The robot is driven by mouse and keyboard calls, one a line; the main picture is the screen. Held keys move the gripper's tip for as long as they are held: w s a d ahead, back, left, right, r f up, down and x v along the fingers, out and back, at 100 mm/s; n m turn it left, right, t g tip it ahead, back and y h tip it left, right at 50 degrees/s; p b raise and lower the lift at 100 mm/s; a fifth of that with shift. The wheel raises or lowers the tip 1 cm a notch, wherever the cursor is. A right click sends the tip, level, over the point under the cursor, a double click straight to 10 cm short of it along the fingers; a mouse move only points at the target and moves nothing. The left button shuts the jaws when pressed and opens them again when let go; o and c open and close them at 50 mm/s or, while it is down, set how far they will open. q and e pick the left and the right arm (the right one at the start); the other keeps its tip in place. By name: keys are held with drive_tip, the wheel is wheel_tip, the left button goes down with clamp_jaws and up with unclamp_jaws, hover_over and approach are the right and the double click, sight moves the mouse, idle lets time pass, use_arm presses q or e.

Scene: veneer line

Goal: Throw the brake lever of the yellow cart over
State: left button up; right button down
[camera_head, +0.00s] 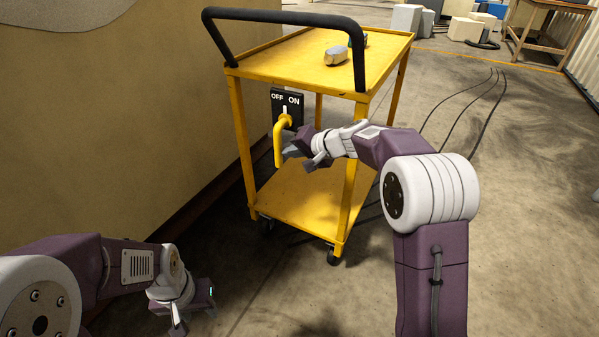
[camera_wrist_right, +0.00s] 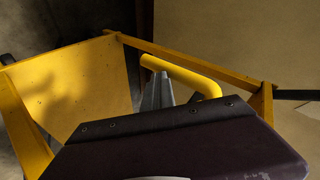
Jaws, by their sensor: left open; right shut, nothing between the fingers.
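The yellow cart (camera_head: 258,66) stands ahead, with a black push handle. A black plate (camera_head: 296,104) marked OFF on the left and ON on the right is fixed at its near end. The yellow brake lever (camera_head: 279,146) bends out from this plate and hangs down on its left, OFF side. My right gripper (camera_head: 291,152) is shut and empty, just right of the lever's hanging part. In the right wrist view its fingers (camera_wrist_right: 160,92) are close by the lever (camera_wrist_right: 188,75); I cannot tell whether they touch. My left gripper (camera_head: 193,314) is open and low at the left.
Two small objects, one a pale block (camera_head: 337,55), lie on the cart's top shelf. The lower shelf (camera_head: 305,196) looks empty. A tan wall (camera_head: 110,120) runs close along the cart's left. Dark cables (camera_head: 470,108) lie on the floor at right, which is otherwise mostly clear.

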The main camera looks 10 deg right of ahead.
sight(281, 151)
use_arm(q)
drive_tip(key=shift+f+b, duration=0.55)
drive_tip(key=shift+f, duration=0.75)
use_arm(e)
drive_tip(key=shift+w+a+f, duration=0.3)
drive_tip(key=shift+w+a, duration=0.25)
drive_tip(key=shift+a, duration=0.2)
drive_tip(key=shift+w+a+f, duration=0.25)
drive_tip(key=shift+w+a, duration=0.25)
drive_tip(key=shift+a, duration=0.3)
